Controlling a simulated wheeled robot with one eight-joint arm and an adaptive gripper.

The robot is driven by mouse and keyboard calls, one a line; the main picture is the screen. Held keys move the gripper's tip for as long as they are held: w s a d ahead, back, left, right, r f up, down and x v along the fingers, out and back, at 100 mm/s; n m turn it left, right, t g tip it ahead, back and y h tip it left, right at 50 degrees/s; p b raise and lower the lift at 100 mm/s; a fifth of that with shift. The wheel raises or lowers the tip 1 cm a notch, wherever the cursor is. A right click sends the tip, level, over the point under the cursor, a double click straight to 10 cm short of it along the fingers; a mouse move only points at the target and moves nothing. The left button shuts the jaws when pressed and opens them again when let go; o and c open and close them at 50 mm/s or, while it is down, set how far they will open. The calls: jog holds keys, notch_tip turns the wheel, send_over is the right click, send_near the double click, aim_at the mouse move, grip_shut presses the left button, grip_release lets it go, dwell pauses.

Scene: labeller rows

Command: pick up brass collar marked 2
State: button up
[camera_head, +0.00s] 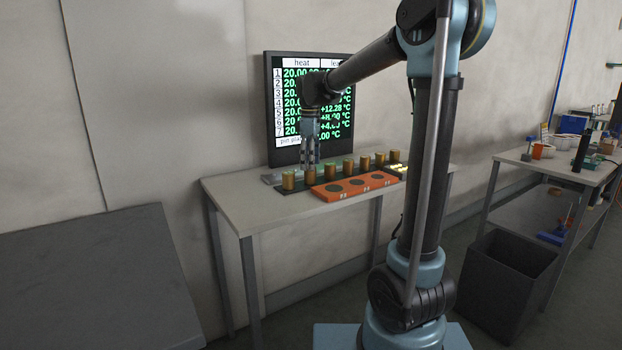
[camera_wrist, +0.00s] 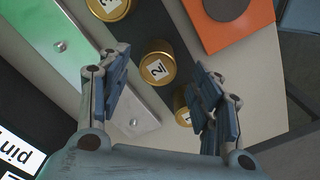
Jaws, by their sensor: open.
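The brass collar marked 2 (camera_wrist: 157,68) stands upright in the wrist view, its numbered top facing up, between and beyond my fingers. In the head view it appears to be the second collar from the left (camera_head: 310,176) in the row. My gripper (camera_head: 310,164) points down just above that end of the row and is open and empty. In the wrist view the fingers of my gripper (camera_wrist: 162,75) are spread on either side of collar 2, with no contact visible.
The collar marked 1 (camera_wrist: 184,116) stands close by, near the right finger. Another collar (camera_wrist: 108,6) is cut off by the top edge. An orange block (camera_head: 352,187) with dark round spots lies in front of the row. A screen (camera_head: 287,120) stands behind.

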aim_at(310, 175)
jog(key=shift+w+f, duration=0.15)
jog(key=shift+f, duration=1.05)
jog(key=shift+w+f, duration=0.1)
jog(key=shift+f, duration=1.05)
jog(key=shift+c, duration=0.4)
jog(key=c, duration=1.2)
